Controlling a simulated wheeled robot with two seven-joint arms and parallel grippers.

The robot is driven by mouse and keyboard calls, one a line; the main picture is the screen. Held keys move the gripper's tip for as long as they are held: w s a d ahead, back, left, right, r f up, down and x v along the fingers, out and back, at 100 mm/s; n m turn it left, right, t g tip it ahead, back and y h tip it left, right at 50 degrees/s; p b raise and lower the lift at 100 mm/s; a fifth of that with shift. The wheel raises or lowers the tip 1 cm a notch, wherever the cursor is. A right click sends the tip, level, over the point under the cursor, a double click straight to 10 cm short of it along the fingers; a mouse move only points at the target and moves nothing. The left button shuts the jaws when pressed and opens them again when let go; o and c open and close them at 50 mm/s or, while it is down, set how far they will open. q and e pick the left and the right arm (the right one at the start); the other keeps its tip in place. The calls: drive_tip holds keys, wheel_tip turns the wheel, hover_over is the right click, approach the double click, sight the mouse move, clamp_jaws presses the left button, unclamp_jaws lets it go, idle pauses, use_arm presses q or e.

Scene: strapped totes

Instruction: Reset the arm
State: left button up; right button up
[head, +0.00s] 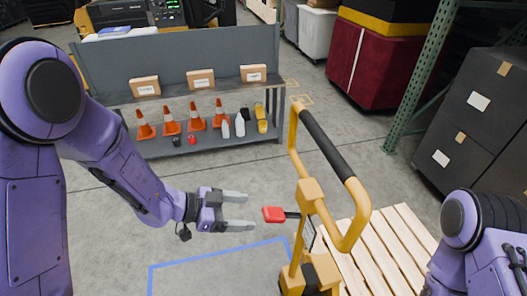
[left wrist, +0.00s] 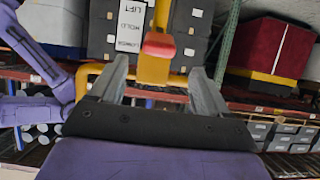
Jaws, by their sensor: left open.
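My left arm comes in from the left. My left gripper (head: 238,211) is open and empty, with its fingertips a short way left of a red lever grip (head: 273,214) on the yellow pallet jack (head: 355,228). In the left wrist view the red grip (left wrist: 159,45) shows beyond and between the two open fingers (left wrist: 160,82), apart from them. My right arm (head: 470,240) shows at the lower right edge, and its gripper is out of view.
A wooden pallet (head: 395,245) lies to the right of the jack's base. A grey shelf cart (head: 180,97) with boxes, orange cones and bottles stands behind. Dark stacked boxes (head: 478,125) and a green rack post (head: 420,75) stand at right. A blue floor outline (head: 215,256) is clear.

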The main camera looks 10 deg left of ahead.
use_arm(q)
drive_tip(key=w+a+f+n+t+y+b, duration=0.1)
drive_tip(key=a+f+n+t+y+b, duration=0.25)
drive_tip(key=a+f+n+y, duration=0.9)
drive_tip(key=s+a+f+n+g+y+b, duration=0.1)
drive_tip(key=s+f+n+g, duration=0.2)
drive_tip(key=s+f, duration=0.6)
drive_tip(key=s+a+f+n+g+y+b, duration=0.1)
drive_tip(key=s+a+f+n+g, duration=0.1)
drive_tip(key=s+f, duration=0.7)
drive_tip(key=s+n+g, duration=0.1)
drive_tip(key=s+n, duration=0.1)
drive_tip(key=s, duration=0.2)
drive_tip(key=shift+s+f, duration=0.25)
drive_tip(key=shift+s, duration=0.1)
